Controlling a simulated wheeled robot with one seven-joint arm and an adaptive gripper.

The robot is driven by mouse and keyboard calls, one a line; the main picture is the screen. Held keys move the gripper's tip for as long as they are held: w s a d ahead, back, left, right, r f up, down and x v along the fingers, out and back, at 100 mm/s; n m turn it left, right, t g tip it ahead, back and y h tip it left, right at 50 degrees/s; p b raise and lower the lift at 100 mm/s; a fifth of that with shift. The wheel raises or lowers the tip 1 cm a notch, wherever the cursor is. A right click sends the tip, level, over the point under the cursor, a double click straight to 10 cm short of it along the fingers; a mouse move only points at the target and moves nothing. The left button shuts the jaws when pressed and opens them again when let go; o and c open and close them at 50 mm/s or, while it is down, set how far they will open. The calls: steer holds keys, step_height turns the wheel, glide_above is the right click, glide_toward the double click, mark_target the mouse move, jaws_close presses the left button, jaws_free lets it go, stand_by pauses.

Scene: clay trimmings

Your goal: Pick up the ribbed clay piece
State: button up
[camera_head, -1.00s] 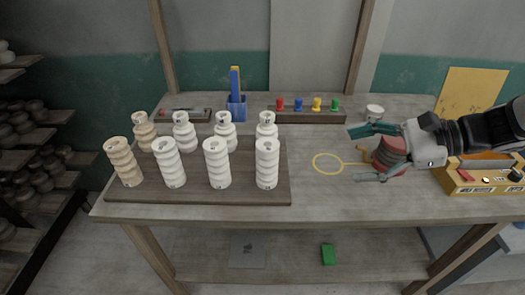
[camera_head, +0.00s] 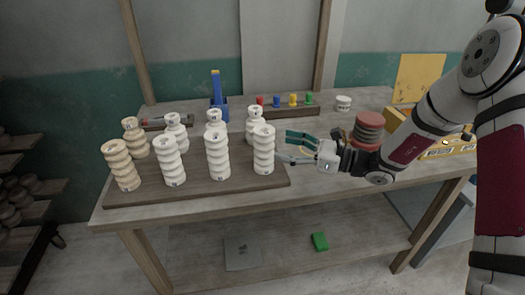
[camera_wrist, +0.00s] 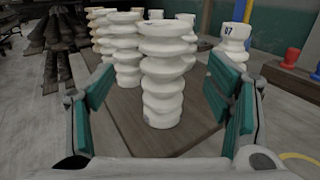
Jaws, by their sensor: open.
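Several ribbed clay pieces, cream to white, stand upright in two rows on a dark wooden board (camera_head: 240,184). The front-right white ribbed piece (camera_head: 264,150) is nearest my gripper (camera_head: 284,147), which is open and empty just to its right. In the wrist view, that piece (camera_wrist: 163,80) stands upright ahead, framed between the two teal-padded fingers of my gripper (camera_wrist: 164,85), with a clear gap on each side. A label reading 07 shows on another piece (camera_wrist: 235,38) behind to the right. Finger contact is not visible.
A red-and-grey ribbed stack (camera_head: 369,125) stands behind my arm. A rack of coloured pegs (camera_head: 290,110), a blue holder (camera_head: 219,108) and a white cup (camera_head: 343,103) are at the back. A yellow box (camera_head: 450,148) stands right. Neighbouring clay pieces stand close to the left and behind.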

mark_target(264, 140)
steer(key=shift+w+x, duration=0.2)
steer(key=shift+x, duration=3.35)
jaws_close()
